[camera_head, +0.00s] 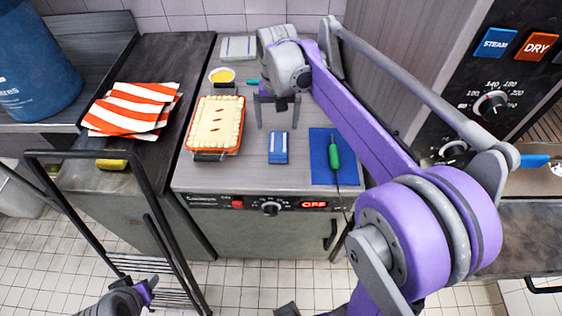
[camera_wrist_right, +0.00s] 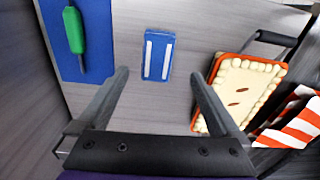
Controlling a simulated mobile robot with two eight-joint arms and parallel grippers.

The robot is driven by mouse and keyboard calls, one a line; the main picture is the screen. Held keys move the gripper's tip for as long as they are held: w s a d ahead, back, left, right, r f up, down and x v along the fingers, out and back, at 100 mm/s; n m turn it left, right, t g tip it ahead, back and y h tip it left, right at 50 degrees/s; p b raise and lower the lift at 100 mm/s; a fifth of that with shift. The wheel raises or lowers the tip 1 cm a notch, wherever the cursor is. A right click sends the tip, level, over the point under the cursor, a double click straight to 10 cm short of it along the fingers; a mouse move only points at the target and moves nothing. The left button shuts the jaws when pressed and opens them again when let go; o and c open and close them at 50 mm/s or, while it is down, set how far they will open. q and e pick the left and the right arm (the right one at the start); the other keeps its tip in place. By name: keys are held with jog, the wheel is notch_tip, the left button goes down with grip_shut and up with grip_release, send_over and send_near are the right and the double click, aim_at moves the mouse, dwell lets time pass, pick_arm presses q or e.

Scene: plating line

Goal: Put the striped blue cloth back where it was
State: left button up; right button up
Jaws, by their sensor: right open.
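The striped blue cloth (camera_head: 278,147) is a small folded blue piece with white stripes. It lies flat on the grey counter top between the pie and the blue mat, and also shows in the right wrist view (camera_wrist_right: 158,55). My right gripper (camera_head: 278,127) is open and empty, above and just behind the cloth in the head view. In the right wrist view its fingers (camera_wrist_right: 160,76) are spread, with the cloth ahead between and beyond the tips. Part of my left arm shows at the bottom left of the head view; its gripper cannot be made out.
A pie in an orange dish (camera_head: 237,147) stands left of the cloth. A blue mat (camera_head: 319,172) with a green-handled tool (camera_head: 334,155) lies right. A yellow-filled bowl (camera_head: 222,76) is behind; orange-striped cloths (camera_head: 130,108) lie far left. Counter around the blue cloth is clear.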

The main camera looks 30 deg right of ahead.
jog(key=s+a+f+n+t, duration=0.2)
jog(key=s+a+f+n, duration=0.1)
jog(key=s, duration=0.6)
jog(key=s+a+f+n+t, duration=0.2)
jog(key=s+a+f, duration=0.4)
jog(key=s, duration=0.4)
jog(key=shift+a+f+n+t, duration=0.15)
jog(key=shift+f+n+t, duration=0.25)
jog(key=shift+f+t, duration=0.2)
